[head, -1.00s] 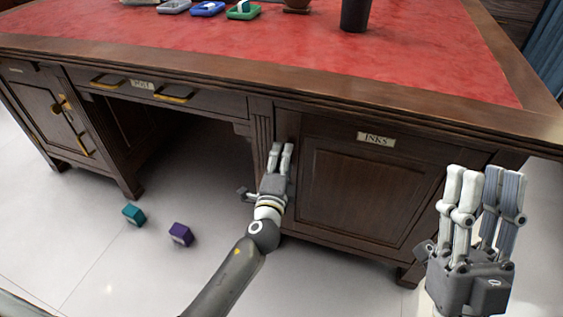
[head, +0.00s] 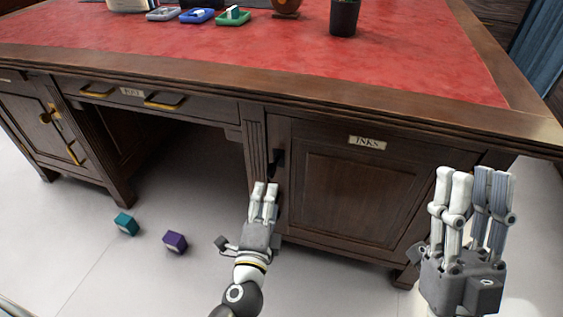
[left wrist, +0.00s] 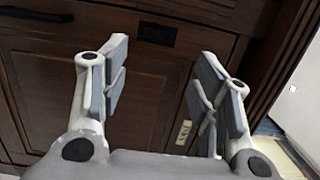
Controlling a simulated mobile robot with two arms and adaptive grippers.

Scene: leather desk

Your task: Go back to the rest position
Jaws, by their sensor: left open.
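My left gripper (head: 265,190) is open and empty in front of the desk's post beside the INKS cabinet door (head: 350,200). In the left wrist view, its two fingers (left wrist: 160,90) stand wide apart with dark wood panels behind them. My right gripper (head: 468,180) points up at the lower right of the head view. Its fingers are apart with nothing between them. The INKS door looks closed.
The wooden desk (head: 440,112) has a red leather top. Small trays (head: 233,18) and a dark cup (head: 344,17) stand at its back. A teal box (head: 126,223) and a purple box (head: 175,242) lie on the clear pale floor.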

